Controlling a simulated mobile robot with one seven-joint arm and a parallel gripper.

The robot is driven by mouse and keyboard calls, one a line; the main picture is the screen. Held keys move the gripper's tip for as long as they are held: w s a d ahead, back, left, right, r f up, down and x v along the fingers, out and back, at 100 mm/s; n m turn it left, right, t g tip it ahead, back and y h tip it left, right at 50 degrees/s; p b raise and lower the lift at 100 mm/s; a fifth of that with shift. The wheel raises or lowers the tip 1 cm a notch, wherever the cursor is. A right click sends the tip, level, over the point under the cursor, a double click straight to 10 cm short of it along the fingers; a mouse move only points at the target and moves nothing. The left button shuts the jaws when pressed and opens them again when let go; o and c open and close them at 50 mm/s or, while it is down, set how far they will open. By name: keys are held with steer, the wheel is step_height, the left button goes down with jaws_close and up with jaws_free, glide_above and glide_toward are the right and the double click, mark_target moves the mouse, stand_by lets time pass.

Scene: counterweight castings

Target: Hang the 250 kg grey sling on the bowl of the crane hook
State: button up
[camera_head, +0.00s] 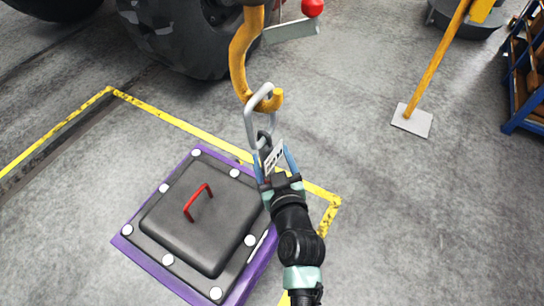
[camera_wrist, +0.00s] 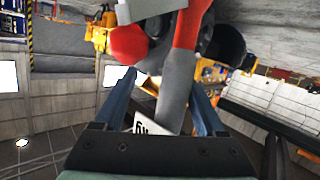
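The yellow-orange crane hook (camera_head: 240,62) hangs at the top middle of the head view. A light grey metal link (camera_head: 251,122) at the sling's upper end loops around the hook's bowl, with the hook's tip showing beside it. Below it is the grey sling (camera_wrist: 177,92), with a white tag (camera_head: 273,157) whose lettering I cannot read fully. My gripper (camera_head: 272,153) is just below the link, its two blue fingers either side of the tag and sling. In the wrist view the fingers stand apart with a gap beside the sling, so my gripper (camera_wrist: 163,80) looks open.
A dark casting (camera_head: 195,225) with a red handle (camera_head: 198,202) lies on a purple-edged base below left. A large tyre (camera_head: 180,40) stands behind. A yellow post (camera_head: 437,62) on a plate and a blue rack (camera_head: 520,115) stand right. Grey floor between is clear.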

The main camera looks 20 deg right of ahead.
steer(key=b+v, duration=0.3)
steer(key=v, duration=1)
